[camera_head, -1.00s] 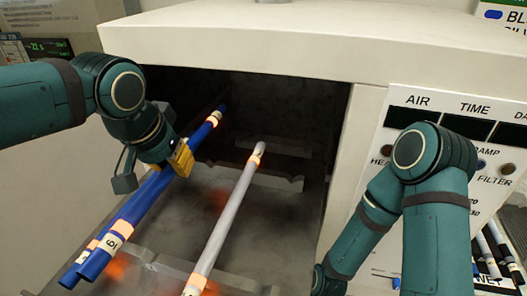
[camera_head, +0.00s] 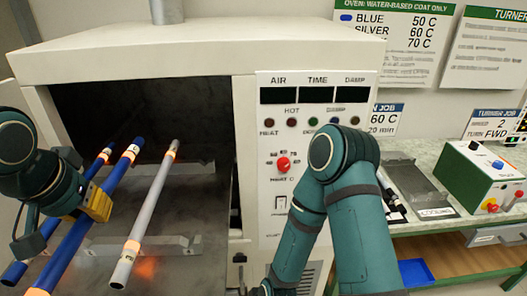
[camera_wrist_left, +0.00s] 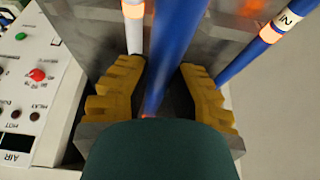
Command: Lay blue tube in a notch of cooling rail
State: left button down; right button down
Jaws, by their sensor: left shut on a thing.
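My left gripper (camera_head: 97,203) is shut on a blue tube (camera_head: 72,243) near its middle, in front of the open oven. The tube slants from lower left to upper right, with orange glowing bands and a white label. In the left wrist view, the held blue tube (camera_wrist_left: 172,45) runs between the yellow fingers. A second blue tube (camera_head: 24,266) lies left of it, partly hidden by my arm. The cooling rail seems to be the dark metal piece (camera_head: 408,172) on the green bench at right; its notches are unclear. My right gripper is out of view below.
A silver tube (camera_head: 150,208) lies on the oven's notched supports, just right of the held tube. The oven's control panel (camera_head: 315,135) and my right arm stand between the oven and the bench. A green box (camera_head: 482,178) stands on the bench (camera_head: 440,243); dark rods lie beside the rail.

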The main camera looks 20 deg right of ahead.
aim_at(413, 176)
jog(key=k+z, duration=0.15)
jog(key=z, duration=0.95)
jog(key=i+l+z, duration=0.4)
jog(key=l+z, duration=0.2)
jog(key=i+l, duration=1.75)
jog(key=i, duration=0.1)
